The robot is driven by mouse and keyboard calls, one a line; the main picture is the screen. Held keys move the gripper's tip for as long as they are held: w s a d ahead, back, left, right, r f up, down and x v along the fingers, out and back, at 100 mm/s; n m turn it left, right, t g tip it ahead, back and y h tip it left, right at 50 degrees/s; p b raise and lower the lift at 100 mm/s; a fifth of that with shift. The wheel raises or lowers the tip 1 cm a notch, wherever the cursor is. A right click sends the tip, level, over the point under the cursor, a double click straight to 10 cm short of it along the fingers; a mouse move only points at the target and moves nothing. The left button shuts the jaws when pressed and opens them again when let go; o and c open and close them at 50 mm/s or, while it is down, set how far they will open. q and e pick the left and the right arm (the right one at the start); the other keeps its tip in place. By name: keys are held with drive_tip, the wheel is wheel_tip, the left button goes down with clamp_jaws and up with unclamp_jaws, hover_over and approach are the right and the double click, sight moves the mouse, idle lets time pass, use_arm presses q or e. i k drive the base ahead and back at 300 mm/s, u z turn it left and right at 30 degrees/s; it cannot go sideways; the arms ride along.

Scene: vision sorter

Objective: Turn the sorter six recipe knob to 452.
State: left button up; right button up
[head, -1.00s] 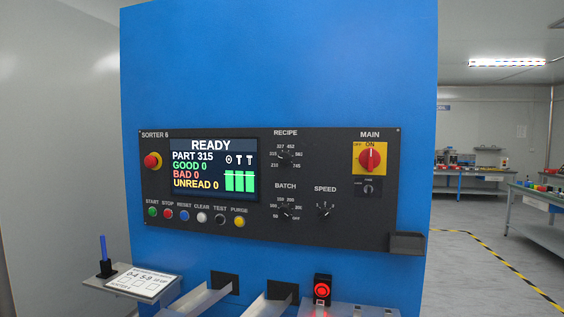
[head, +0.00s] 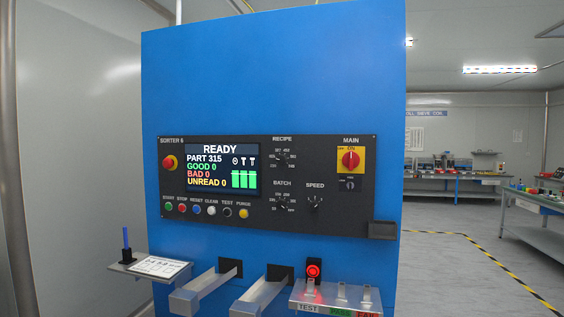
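The sorter six control panel (head: 265,222) is a black plate on a tall blue cabinet (head: 270,80). Its small black recipe knob (head: 282,157) sits right of the screen, under the word RECIPE, with numbers around it. Its pointer is too small to read. The screen (head: 222,168) reads READY, PART 315, GOOD 0, BAD 0, UNREAD 0. Neither of my grippers shows in the head view.
Near the recipe knob are the batch knob (head: 283,203), the speed knob (head: 314,203) and the red main switch (head: 350,160). Metal chutes (head: 206,290) and a shelf (head: 140,268) jut out below. Open floor (head: 460,270) lies to the right.

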sight(281, 160)
drive_tip(key=z, duration=1.2)
drive_tip(key=i, duration=0.6)
drive_tip(key=u, duration=0.4)
